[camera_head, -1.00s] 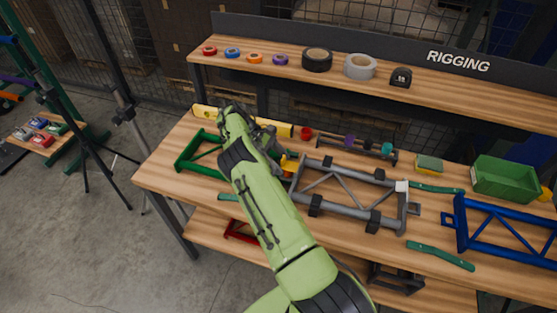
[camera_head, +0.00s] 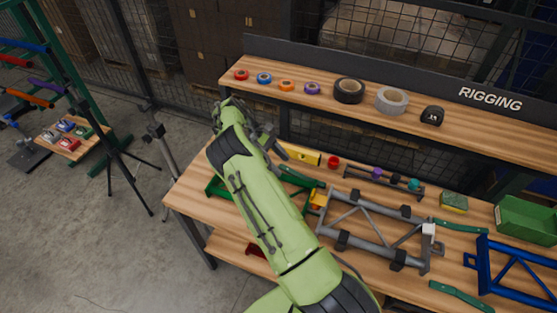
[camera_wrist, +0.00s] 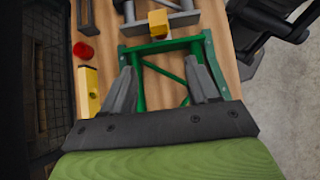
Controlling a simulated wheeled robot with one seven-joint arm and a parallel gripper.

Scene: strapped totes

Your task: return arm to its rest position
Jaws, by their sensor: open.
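My gripper (camera_wrist: 163,92) is open and empty in the wrist view, its two grey fingers spread above a green frame (camera_wrist: 150,50) lying on the wooden bench. In the head view my green arm reaches up over the left end of the bench, and my gripper (camera_head: 283,145) is partly hidden behind the wrist. The green frame (camera_head: 217,187) shows there only in part, behind my arm. I cannot see any contact between the fingers and the frame.
A shelf with tape rolls (camera_head: 349,90) runs behind. A tripod (camera_head: 125,165) stands on the floor at left.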

